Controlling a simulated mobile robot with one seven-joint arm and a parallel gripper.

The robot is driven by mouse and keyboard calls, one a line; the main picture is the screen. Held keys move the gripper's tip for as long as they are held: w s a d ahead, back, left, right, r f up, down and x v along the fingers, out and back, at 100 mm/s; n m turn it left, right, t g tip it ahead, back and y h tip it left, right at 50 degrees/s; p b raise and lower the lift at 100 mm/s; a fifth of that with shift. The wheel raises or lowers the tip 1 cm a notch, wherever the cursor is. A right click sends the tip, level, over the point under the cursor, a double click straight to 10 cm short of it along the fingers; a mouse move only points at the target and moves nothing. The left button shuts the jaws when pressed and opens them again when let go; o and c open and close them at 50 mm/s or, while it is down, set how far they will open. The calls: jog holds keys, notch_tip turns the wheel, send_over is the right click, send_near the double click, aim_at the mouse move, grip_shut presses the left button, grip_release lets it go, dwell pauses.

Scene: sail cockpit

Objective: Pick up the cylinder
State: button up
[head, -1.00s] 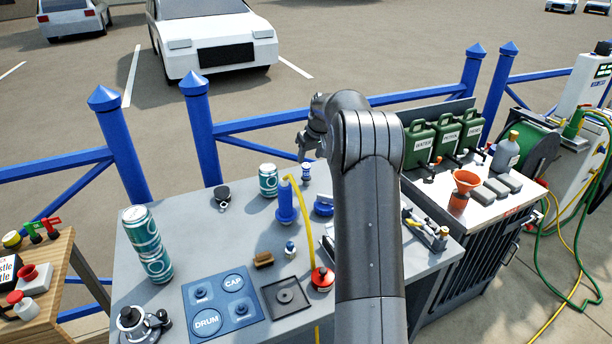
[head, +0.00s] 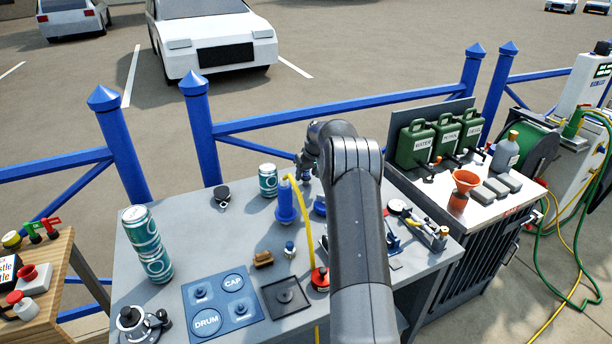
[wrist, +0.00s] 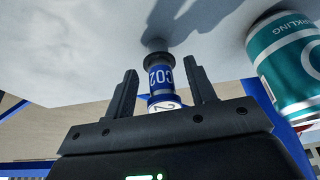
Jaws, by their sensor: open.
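The cylinder (wrist: 160,77) is small, blue and white with a dark neck and is marked CO2. In the wrist view it stands between the two fingers of my gripper (wrist: 162,88), with a gap on both sides. The fingers are open and do not appear to touch it. In the head view my gripper (head: 304,172) points down at the back of the grey table, and it hides the cylinder there.
A teal can (head: 268,180) stands close to the gripper; it also shows in the wrist view (wrist: 292,68). A blue hand pump (head: 286,206) with a yellow hose is in front. Stacked teal cans (head: 147,243) stand at left on the table (head: 190,240).

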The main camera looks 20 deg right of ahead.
jog(key=shift+x, duration=0.9)
jog(key=c, duration=0.9)
jog(key=shift+c, duration=0.2)
jog(key=shift+r, duration=0.15)
